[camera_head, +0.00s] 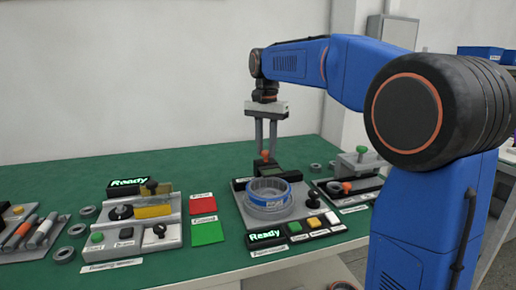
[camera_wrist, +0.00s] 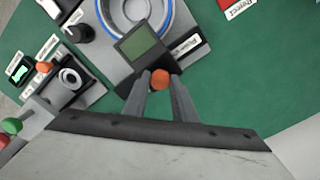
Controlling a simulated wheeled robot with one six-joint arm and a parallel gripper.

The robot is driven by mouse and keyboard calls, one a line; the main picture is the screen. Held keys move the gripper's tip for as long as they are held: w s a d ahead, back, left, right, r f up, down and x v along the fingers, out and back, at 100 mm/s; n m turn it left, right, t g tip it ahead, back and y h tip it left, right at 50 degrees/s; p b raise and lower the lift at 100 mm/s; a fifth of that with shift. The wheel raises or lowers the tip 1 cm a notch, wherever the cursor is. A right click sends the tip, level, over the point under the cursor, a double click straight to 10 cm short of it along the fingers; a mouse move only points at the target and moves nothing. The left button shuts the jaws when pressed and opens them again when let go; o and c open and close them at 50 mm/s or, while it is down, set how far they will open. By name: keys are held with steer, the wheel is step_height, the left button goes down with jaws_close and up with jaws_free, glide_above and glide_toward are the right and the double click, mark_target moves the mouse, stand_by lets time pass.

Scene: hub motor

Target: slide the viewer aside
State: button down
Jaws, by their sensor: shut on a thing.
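The viewer (camera_head: 271,171) is a dark block with a small greenish screen and an orange knob, at the back edge of the middle station. In the wrist view the viewer (camera_wrist: 138,41) lies just ahead of the fingers, its screen beside the rim of the blue-and-grey ring. My gripper (camera_head: 265,153) points straight down with its fingers closed on the orange knob; in the wrist view the fingertips (camera_wrist: 160,82) sit on either side of it. The ring-shaped hub part (camera_head: 268,197) rests on the station's round seat, in front of the viewer.
The middle station has a lit "Ready" display (camera_head: 266,236) and several buttons in front. Another station (camera_head: 133,232) stands at left, with red (camera_head: 202,203) and green (camera_head: 207,231) pads between. A grey fixture (camera_head: 359,163) stands at right. Green table is clear behind the viewer.

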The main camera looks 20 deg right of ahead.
steer(key=d, duration=0.8)
steer(key=shift+d, duration=0.2)
steer(key=c, duration=1.5)
jaws_free()
steer(key=shift+d, duration=0.15)
steer(key=shift+o, duration=0.2)
step_height(320, 180, up, 17)
steer(key=shift+r, duration=0.2)
